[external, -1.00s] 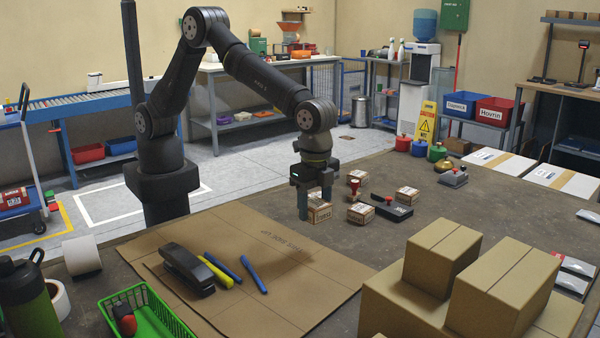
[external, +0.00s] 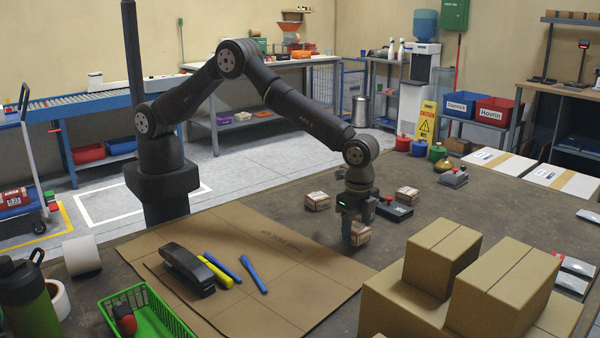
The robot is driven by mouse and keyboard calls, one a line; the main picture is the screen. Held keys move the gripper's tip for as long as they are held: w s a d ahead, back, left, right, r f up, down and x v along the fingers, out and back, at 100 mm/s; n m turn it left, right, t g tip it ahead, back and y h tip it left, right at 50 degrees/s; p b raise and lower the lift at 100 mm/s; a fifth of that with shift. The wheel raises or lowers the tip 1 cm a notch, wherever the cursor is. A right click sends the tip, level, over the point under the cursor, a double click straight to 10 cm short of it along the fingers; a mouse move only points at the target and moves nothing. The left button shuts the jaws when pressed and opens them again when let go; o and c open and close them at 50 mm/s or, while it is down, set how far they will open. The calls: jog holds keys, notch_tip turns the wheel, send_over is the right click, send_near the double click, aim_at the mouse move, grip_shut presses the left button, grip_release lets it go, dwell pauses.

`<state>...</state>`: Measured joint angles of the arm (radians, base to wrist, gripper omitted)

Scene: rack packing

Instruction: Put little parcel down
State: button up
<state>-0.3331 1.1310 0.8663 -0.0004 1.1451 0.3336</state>
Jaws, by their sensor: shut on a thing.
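My gripper (external: 354,228) points down over the middle of the bench, just right of the big flat cardboard sheet. It is shut on a little brown parcel (external: 361,235) with a pale taped top. The fingers partly cover the parcel. I cannot tell whether its underside touches the bench or hangs slightly above it. Another little parcel (external: 318,201) sits on the bench to the left, and another (external: 407,195) to the right. My wrist hides the bench directly behind the gripper.
A black device with a red tip (external: 398,211) lies close right of my gripper. Large cardboard boxes (external: 440,255) stand at front right. The cardboard sheet (external: 300,262) holds a stapler (external: 187,268) and pens.

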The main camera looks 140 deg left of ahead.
aim_at(356, 227)
jog(key=shift+f, duration=0.55)
jog(key=shift+f, duration=0.15)
jog(key=o, duration=1)
jog(key=shift+o, duration=0.4)
notch_tip(356, 227, up, 12)
